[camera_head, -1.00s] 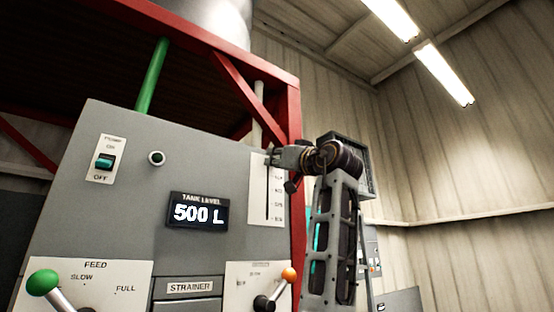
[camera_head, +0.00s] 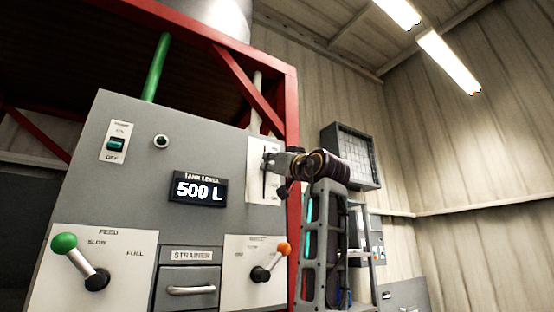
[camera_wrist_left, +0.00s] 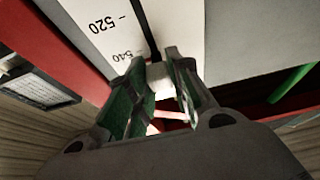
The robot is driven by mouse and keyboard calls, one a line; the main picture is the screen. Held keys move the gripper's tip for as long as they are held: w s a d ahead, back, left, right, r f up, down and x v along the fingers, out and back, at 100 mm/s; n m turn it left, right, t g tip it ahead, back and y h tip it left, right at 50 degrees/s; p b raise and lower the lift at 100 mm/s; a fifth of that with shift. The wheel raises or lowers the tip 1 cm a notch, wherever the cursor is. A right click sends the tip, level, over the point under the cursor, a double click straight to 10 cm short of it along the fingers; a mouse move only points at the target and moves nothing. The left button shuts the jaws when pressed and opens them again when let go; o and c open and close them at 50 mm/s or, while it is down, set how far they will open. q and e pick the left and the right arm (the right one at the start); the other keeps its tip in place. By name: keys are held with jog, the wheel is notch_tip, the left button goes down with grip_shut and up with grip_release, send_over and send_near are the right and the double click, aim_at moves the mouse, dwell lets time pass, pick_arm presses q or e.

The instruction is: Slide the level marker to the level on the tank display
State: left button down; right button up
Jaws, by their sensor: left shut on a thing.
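The tank display (camera_head: 200,189) on the grey panel reads 500 L. To its right is a white level scale (camera_head: 255,185) with a dark vertical slot. My left gripper (camera_head: 271,160) is at this slot, partway down the scale, and covers part of it. In the left wrist view its two fingers (camera_wrist_left: 160,85) are shut on the level marker (camera_wrist_left: 157,73), a small pale block at the slot. The scale (camera_wrist_left: 98,35) there shows 520 and 540. The 540 mark lies beside the fingers, and the 520 mark farther off. My right gripper is not in view.
A green-knobbed feed lever (camera_head: 66,243), an orange-knobbed lever (camera_head: 283,250) and the strainer drawer (camera_head: 188,287) are below. A power switch (camera_head: 115,145) is at the upper left. A red frame post (camera_head: 292,120) stands just right of the panel.

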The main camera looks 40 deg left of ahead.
pick_arm(q)
notch_tip(320, 180, down, 9)
jog(key=b, duration=0.5)
jog(key=shift+f, duration=0.3)
jog(key=shift+w+f+b, duration=0.1)
jog(key=shift+f+b, duration=0.15)
jog(key=shift+b, duration=0.1)
jog(key=c, duration=1.5)
grip_release()
jog(key=shift+o, duration=1.1)
jog(key=shift+r, duration=0.1)
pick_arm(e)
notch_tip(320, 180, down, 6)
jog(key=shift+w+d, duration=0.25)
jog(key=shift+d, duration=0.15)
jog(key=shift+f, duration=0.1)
pick_arm(q)
jog(key=shift+d, duration=0.1)
